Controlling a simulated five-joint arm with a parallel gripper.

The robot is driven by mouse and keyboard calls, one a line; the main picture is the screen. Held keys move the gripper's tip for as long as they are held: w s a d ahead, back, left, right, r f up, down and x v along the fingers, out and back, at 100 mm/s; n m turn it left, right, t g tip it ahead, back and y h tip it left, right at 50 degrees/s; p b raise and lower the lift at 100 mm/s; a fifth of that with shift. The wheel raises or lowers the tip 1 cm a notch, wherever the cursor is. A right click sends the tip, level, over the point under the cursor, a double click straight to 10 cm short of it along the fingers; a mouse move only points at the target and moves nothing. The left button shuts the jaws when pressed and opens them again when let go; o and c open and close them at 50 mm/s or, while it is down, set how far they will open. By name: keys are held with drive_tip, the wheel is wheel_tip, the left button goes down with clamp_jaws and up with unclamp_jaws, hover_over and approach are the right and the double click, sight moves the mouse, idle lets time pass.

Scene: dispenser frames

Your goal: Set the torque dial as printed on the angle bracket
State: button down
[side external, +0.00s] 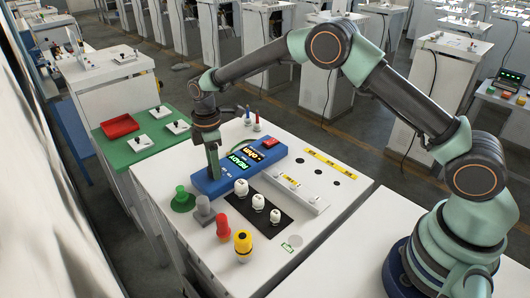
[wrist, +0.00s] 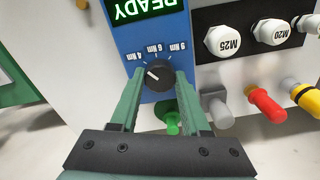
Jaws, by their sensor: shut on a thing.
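The torque dial (wrist: 158,75) is a round black knob on a blue unit (side external: 240,177), marked 4 Nm, 6 Nm and 9 Nm. Its white pointer faces upper left, towards the 4 Nm mark. My gripper (wrist: 160,84) has a green finger on each side of the dial and is shut on it. In the side external view my gripper (side external: 213,168) points down at the unit's near left end, hiding the dial. A long pale part, apparently the angle bracket (side external: 303,195), lies right of the unit with a yellow label too small to read.
The unit has a green READY display (wrist: 138,8) and a red switch (side external: 271,143). White caps, marked M25 (wrist: 222,40) and M20 (wrist: 271,32), stand on a black plate. Green, grey, red (side external: 223,226) and yellow (side external: 243,245) plugs line the near edge, close to my gripper.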

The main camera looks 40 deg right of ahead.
drive_tip(key=m, duration=0.8)
drive_tip(key=shift+r+m, duration=0.1)
drive_tip(key=shift+m, duration=0.3)
drive_tip(key=m, duration=0.4)
drive_tip(key=shift+m, duration=1.8)
drive_tip(key=shift+c, duration=1.8)
unclamp_jaws()
